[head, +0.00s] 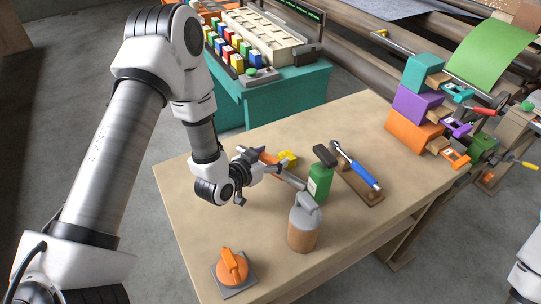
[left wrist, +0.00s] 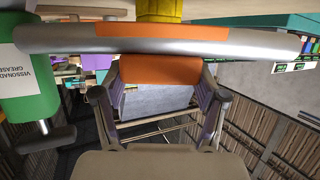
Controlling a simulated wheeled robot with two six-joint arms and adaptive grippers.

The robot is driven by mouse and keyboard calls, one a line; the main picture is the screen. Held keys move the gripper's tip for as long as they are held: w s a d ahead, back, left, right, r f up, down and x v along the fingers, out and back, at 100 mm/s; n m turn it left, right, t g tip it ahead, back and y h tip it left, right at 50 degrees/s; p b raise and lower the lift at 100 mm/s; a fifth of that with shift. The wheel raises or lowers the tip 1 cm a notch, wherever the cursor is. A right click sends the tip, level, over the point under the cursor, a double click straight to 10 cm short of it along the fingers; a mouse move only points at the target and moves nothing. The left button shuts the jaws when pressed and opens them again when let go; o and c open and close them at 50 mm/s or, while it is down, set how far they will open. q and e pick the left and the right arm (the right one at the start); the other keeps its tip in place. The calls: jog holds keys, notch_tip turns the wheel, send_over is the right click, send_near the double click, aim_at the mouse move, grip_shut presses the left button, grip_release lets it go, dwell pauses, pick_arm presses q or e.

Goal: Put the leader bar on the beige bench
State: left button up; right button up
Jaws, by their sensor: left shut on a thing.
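The leader bar is a silver bar with an orange middle (left wrist: 160,31); in the head view its silver end (head: 292,180) points toward the green bottle. My left gripper (head: 266,164) is shut on the bar over the middle of the beige bench (head: 350,118). In the left wrist view an orange grip (left wrist: 158,70) sits between the fingers, and the bar runs crosswise beyond it. The gripper hides part of the bar in the head view. I cannot tell whether the bar touches the bench top. My right gripper is out of view.
Close to the bar stand a green bottle (head: 320,183), a grey-topped jug (head: 303,228) and a yellow piece (head: 288,157). A blue-handled tool (head: 360,172) lies behind. An orange-knobbed item (head: 232,268) is at the front. Coloured blocks (head: 415,107) stand at right. The bench's left part is clear.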

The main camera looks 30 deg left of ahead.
pick_arm(q)
jog(key=shift+f, duration=0.15)
jog(key=shift+f+b, duration=0.4)
jog(key=shift+b, duration=0.15)
jog(key=o, duration=1.2)
jog(key=shift+r, duration=0.1)
